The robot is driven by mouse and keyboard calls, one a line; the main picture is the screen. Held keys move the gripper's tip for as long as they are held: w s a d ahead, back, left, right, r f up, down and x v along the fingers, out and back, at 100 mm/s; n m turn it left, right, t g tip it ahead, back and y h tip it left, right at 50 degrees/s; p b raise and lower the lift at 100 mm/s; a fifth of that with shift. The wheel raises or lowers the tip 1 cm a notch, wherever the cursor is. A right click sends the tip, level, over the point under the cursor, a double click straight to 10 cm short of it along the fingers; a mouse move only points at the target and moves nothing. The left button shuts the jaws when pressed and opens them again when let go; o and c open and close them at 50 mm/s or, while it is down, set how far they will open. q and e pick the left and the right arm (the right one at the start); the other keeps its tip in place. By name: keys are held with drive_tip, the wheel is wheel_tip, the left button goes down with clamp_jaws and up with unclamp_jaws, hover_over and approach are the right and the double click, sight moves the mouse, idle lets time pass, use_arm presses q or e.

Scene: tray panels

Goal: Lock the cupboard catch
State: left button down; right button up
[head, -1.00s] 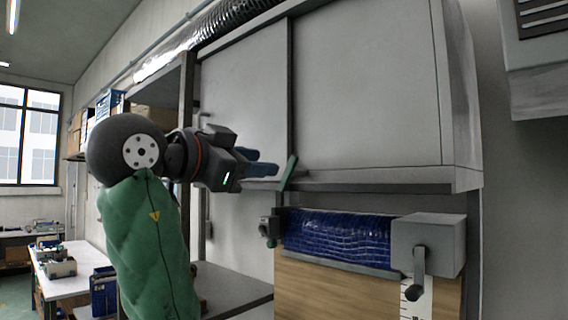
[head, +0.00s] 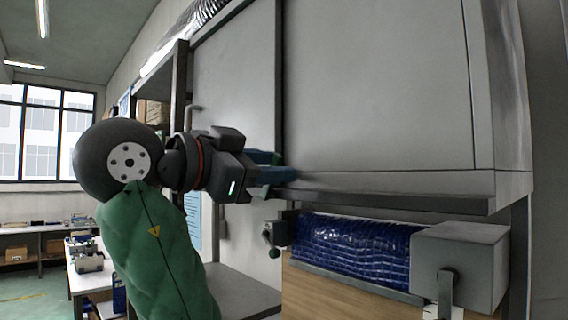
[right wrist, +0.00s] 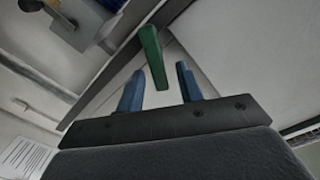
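The catch is a green bar; in the right wrist view this green catch (right wrist: 152,52) stands ahead of my right gripper, with its near end between the two blue fingers. The right gripper (right wrist: 159,70) is open, with a gap on both sides of the bar; I cannot see contact. In the head view the right gripper (head: 284,167) is at the lower edge of the grey cupboard (head: 385,90), near the upright between its panels. There its fingers largely hide the catch. My left gripper is not in view.
Below the cupboard a blue roll (head: 350,245) hangs beside a grey box with a crank (head: 465,262). A small dark bracket with a knob (head: 275,238) is just under my right gripper. A grey shelf (head: 235,290) is lower left.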

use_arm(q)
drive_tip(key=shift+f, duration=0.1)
use_arm(e)
drive_tip(key=shift+s+a, duration=0.1)
drive_tip(key=shift+s, duration=0.05)
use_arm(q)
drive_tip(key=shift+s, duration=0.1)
use_arm(e)
drive_tip(key=shift+c, duration=0.5)
clamp_jaws()
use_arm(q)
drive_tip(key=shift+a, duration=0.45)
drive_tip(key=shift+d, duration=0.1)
